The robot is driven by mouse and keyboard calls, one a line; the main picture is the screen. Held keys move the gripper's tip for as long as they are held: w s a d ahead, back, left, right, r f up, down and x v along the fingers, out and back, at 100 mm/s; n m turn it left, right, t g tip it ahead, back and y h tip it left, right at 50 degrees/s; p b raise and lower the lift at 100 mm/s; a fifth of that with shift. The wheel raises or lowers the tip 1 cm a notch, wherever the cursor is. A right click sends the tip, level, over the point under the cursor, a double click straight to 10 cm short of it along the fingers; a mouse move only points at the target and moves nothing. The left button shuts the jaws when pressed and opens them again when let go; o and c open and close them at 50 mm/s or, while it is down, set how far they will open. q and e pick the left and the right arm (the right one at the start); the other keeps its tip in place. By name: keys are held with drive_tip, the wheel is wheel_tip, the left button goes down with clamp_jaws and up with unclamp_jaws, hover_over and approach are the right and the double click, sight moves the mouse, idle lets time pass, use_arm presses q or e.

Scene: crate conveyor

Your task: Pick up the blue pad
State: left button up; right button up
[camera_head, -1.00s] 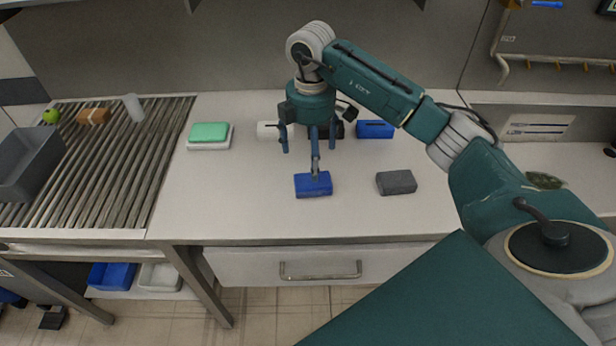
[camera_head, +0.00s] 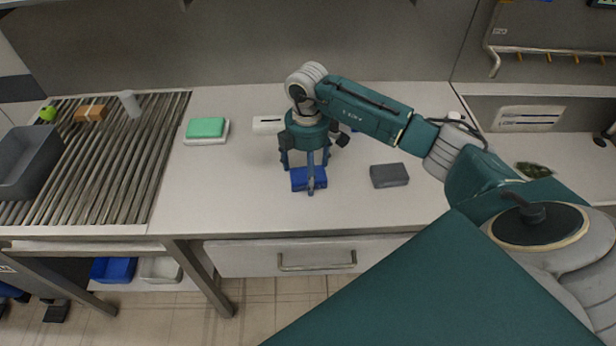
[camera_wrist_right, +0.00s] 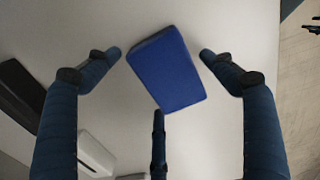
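The blue pad (camera_head: 308,179) lies flat on the light counter, below my right gripper (camera_head: 308,172). In the right wrist view the blue pad (camera_wrist_right: 168,70) lies slightly tilted between the spread fingers of my right gripper (camera_wrist_right: 160,75). Two fingers are on either side of it, apart from it, and a third finger points at its near edge. The gripper is open and empty. Whether that third finger touches the pad, I cannot tell. My left gripper is not in view.
A dark grey block (camera_head: 389,175) lies right of the pad. A green pad on a white one (camera_head: 206,128) and a white object (camera_head: 268,124) lie behind to the left. A roller conveyor (camera_head: 110,170) with a grey crate (camera_head: 28,160) is at the left. The counter's front is clear.

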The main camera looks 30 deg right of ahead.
drive_tip(key=c, duration=0.6)
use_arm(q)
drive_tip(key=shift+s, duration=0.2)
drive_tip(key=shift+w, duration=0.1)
use_arm(e)
drive_tip(key=shift+r, duration=0.4)
use_arm(q)
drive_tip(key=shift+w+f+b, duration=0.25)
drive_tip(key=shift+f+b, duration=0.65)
drive_tip(key=shift+b, duration=0.05)
use_arm(e)
wheel_tip(320, 180, up, 19)
drive_tip(key=shift+r, duration=0.15)
